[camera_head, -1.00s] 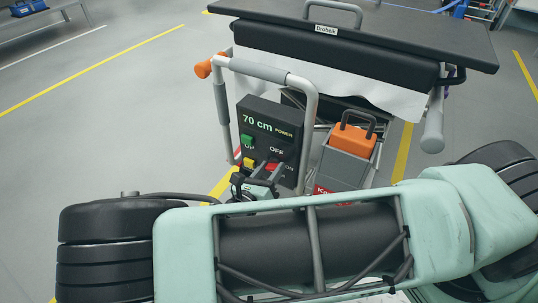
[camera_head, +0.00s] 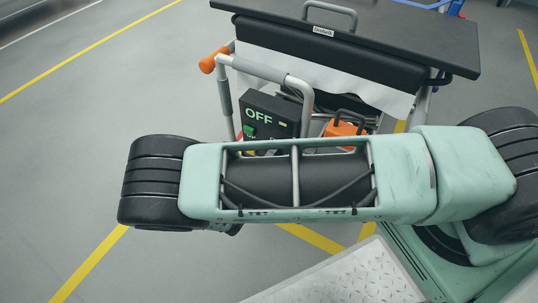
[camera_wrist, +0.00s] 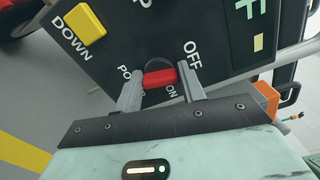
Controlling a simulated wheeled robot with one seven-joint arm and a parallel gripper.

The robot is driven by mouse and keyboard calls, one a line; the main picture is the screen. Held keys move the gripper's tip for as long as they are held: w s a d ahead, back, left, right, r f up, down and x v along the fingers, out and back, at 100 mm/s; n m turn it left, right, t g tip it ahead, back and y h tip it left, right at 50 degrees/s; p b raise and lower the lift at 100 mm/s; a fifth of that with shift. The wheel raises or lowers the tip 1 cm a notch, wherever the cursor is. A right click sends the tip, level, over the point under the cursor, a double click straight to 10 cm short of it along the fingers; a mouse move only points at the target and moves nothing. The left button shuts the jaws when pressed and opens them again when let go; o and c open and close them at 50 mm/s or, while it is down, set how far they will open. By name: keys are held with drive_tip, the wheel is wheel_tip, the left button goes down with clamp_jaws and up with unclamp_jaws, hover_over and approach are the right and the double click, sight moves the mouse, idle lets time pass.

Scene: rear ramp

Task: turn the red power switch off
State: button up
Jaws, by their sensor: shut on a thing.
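The red power switch (camera_wrist: 160,78) sits on the black control box, between the OFF and ON labels in the wrist view. My gripper (camera_wrist: 159,82) has its two grey fingers on either side of the switch, shut on it. In the head view the control box (camera_head: 287,113) shows its green display reading OFF. My arm hides the lower part of the box, the switch and my gripper there.
A yellow DOWN button (camera_wrist: 85,24) is close by on the same panel. A grey frame rail (camera_head: 259,68) with an orange knob (camera_head: 208,64) surrounds the box. An orange item (camera_head: 344,129) stands to its right, below the black padded top (camera_head: 400,45).

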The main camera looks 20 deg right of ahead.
drive_tip(key=shift+a+f+n, duration=0.1)
drive_tip(key=shift+n, duration=1.1)
drive_tip(key=o, duration=1)
drive_tip(key=shift+p, duration=0.3)
drive_tip(key=p+v, duration=0.1)
drive_tip(key=v, duration=1.6)
drive_tip(key=shift+s+a, duration=0.15)
